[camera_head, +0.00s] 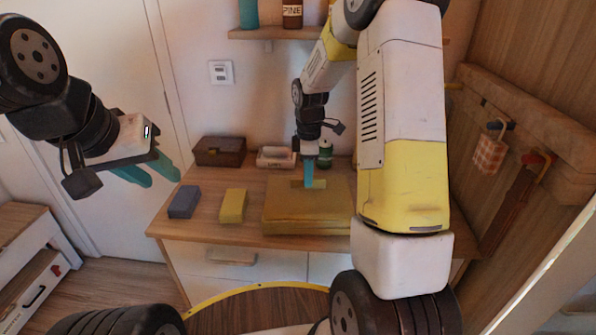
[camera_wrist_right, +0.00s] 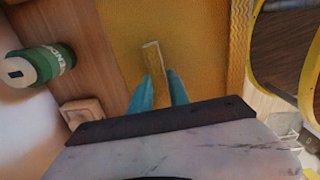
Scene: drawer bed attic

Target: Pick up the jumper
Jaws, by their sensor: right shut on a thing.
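The jumper (camera_head: 285,213) appears to be the folded mustard-yellow cloth on the wooden dresser top. It fills the area ahead of the fingers in the right wrist view (camera_wrist_right: 205,40). My right gripper (camera_head: 309,184) points down onto its upper side, with teal fingers shut on a small raised yellow strip, seemingly a fold of the jumper. In the right wrist view this strip, with a pale edge, lies between the fingertips (camera_wrist_right: 160,80). The jumper's right end is hidden behind my right arm. My left gripper (camera_head: 150,174) is open and empty, in the air left of the dresser.
On the dresser (camera_head: 170,222) are a grey-blue block (camera_head: 184,201), a yellow block (camera_head: 233,206), a brown box (camera_head: 219,151), a pale box (camera_head: 275,157) and a green-labelled jar (camera_head: 325,154). A shelf (camera_head: 270,33) hangs above. A peg rail (camera_head: 530,120) is at right.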

